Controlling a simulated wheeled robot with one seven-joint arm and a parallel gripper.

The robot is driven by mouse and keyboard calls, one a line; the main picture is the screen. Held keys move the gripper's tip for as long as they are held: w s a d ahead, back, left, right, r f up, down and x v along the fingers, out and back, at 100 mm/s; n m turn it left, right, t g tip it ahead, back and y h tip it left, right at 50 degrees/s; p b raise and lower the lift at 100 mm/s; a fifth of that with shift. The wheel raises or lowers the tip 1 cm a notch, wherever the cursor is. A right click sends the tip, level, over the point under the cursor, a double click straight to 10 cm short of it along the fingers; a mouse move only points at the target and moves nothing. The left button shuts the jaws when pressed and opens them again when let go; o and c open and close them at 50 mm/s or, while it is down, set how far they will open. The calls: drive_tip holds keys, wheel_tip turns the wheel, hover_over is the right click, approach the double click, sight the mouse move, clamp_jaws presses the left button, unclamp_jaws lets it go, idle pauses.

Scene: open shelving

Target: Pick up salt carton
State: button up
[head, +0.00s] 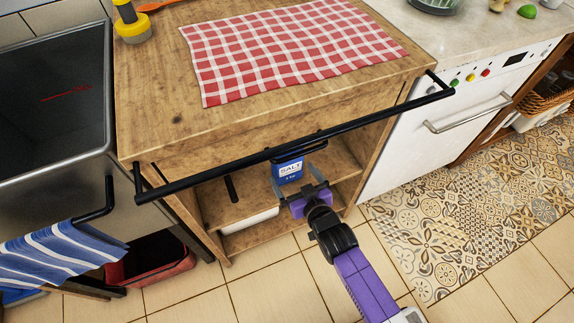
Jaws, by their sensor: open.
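The salt carton (289,170) is blue with a white "SALT" label. It stands upright on the upper open shelf of the wooden cabinet, under the black rail, and its top is partly hidden by the rail. My gripper (298,184) is open, with its fingers just in front of the carton and pointing toward it. The head view does not show clearly whether the fingers are beside the carton or still short of it.
The black rail (300,144) crosses the cabinet front just above my gripper. A wooden shelf (222,208) holds a dark upright object (231,188) to the left. A white object (250,221) lies on the shelf below. A striped blue towel (60,252) hangs at the left.

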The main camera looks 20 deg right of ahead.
sight(291, 170)
drive_tip(key=b+x, duration=0.1)
drive_tip(key=x, duration=0.4)
drive_tip(key=shift+w+r+b, duration=0.15)
drive_tip(key=shift+w+b, duration=0.2)
drive_tip(key=shift+w, duration=0.05)
drive_tip(key=shift+c, duration=0.4)
drive_tip(key=c, duration=1.8)
drive_tip(key=shift+w+r, duration=0.1)
drive_tip(key=shift+r, duration=0.15)
drive_tip(key=shift+c, duration=1.2)
